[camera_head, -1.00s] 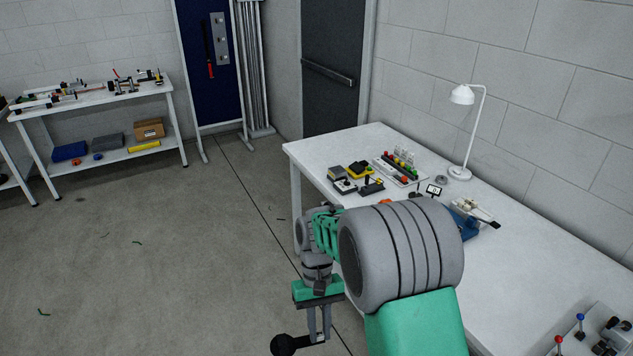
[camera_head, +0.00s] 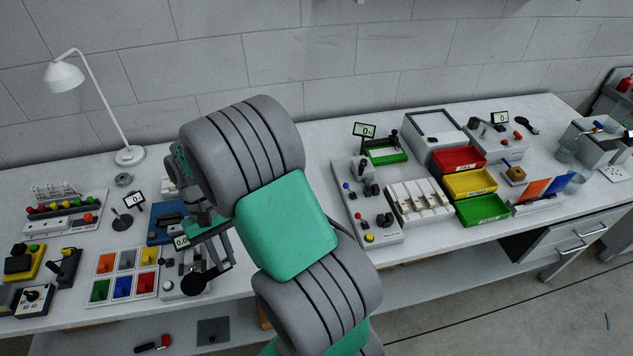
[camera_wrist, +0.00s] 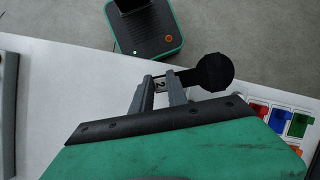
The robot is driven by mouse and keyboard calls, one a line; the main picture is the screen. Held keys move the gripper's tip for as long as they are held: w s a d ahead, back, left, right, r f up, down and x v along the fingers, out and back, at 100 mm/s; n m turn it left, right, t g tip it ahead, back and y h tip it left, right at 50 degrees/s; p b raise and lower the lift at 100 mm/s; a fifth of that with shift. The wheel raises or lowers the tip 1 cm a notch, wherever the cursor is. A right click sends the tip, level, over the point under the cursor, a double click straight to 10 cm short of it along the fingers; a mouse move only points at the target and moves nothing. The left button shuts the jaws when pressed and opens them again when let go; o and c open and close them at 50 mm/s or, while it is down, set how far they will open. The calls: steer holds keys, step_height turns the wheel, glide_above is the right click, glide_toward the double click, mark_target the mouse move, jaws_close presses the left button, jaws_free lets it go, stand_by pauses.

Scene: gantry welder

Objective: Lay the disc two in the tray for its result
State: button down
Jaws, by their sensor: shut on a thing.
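My gripper (camera_head: 226,260) is shut on disc two, holding it by a tab between the fingers. The round black part of the disc (camera_head: 194,284) sticks out beyond the fingertips, over the front of the bench at the left. In the wrist view the disc (camera_wrist: 213,72) lies to the right of my gripper (camera_wrist: 162,86), and a "2" label shows between the fingers. A red tray (camera_head: 458,150), a yellow tray (camera_head: 470,194) and a green tray (camera_head: 483,219) stand in a row on the bench at the right, away from my gripper.
A board of coloured squares (camera_head: 124,272) lies near my gripper. A lamp (camera_head: 129,155) stands behind at the left. A white slotted rack (camera_head: 419,203) and a control panel (camera_head: 366,205) lie left of the trays. A blue-and-orange rack (camera_head: 540,200) is at their right.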

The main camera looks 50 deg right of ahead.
steer(key=w+d+m+t+y+b, duration=0.1)
steer(key=w+d+m+t+y, duration=0.2)
steer(key=d+m, duration=1.45)
step_height(320, 180, up, 3)
steer(key=m+t+b, duration=0.1)
steer(key=m+t, duration=0.3)
steer(key=m, duration=0.1)
glide_above(323, 209)
steer(key=shift+h, duration=0.4)
step_height(323, 209, down, 10)
steer(key=shift+w+r, duration=0.1)
steer(key=shift+a, duration=0.1)
steer(key=c, duration=1.7)
jaws_free()
steer(key=shift+c, duration=0.2)
steer(key=o, duration=0.4)
steer(key=shift+o, duration=0.2)
